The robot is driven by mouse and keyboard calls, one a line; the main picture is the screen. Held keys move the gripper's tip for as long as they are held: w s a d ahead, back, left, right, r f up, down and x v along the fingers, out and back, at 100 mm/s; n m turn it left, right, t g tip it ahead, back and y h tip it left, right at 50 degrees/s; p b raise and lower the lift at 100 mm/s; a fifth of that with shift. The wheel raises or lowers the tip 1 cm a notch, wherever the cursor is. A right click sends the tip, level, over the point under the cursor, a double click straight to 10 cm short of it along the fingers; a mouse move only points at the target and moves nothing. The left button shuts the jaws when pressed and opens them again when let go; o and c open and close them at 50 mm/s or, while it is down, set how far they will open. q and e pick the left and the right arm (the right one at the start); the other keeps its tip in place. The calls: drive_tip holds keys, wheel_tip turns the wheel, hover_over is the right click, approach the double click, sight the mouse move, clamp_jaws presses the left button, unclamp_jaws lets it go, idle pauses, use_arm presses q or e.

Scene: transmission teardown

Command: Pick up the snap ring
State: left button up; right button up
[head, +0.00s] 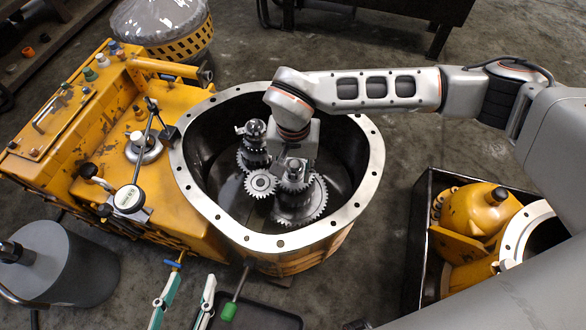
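I cannot make out the snap ring; it is too small or hidden. My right arm reaches in from the right. Its gripper (295,158) points down inside the round housing (263,243), just above or at the top of the front right gear shaft. The gripper covers part of that shaft, and I cannot see its fingertips clearly or whether they touch or hold anything. Below it is a large gear (309,205), with a small gear (260,184) beside it and a stacked gear shaft (253,150) behind. My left gripper does not show.
The housing's pale bolt-holed rim (180,170) surrounds the gears. A yellow machine body (85,135) adjoins it on the left. Teal-and-white tool handles (165,300) and a green-handled tool (229,310) lie in front. A dark crate (418,245) of yellow parts stands right.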

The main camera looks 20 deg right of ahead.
drive_tip(key=c, duration=0.8)
use_arm(q)
drive_tip(key=shift+s+a+f, duration=0.2)
drive_tip(key=shift+f, duration=0.15)
use_arm(e)
clamp_jaws()
use_arm(q)
drive_tip(key=shift+m+g+y, duration=0.7)
drive_tip(key=shift+m+y, duration=0.1)
drive_tip(key=a+p, duration=0.1)
drive_tip(key=p, duration=0.1)
drive_tip(key=s+a+f+p, duration=0.1)
drive_tip(key=a+p, duration=0.1)
drive_tip(key=a+f+p, duration=0.1)
drive_tip(key=a+p, duration=0.1)
drive_tip(key=shift+s+a+f, duration=0.1)
drive_tip(key=shift+s, duration=0.3)
use_arm(e)
wheel_tip(320, 180, up, 20)
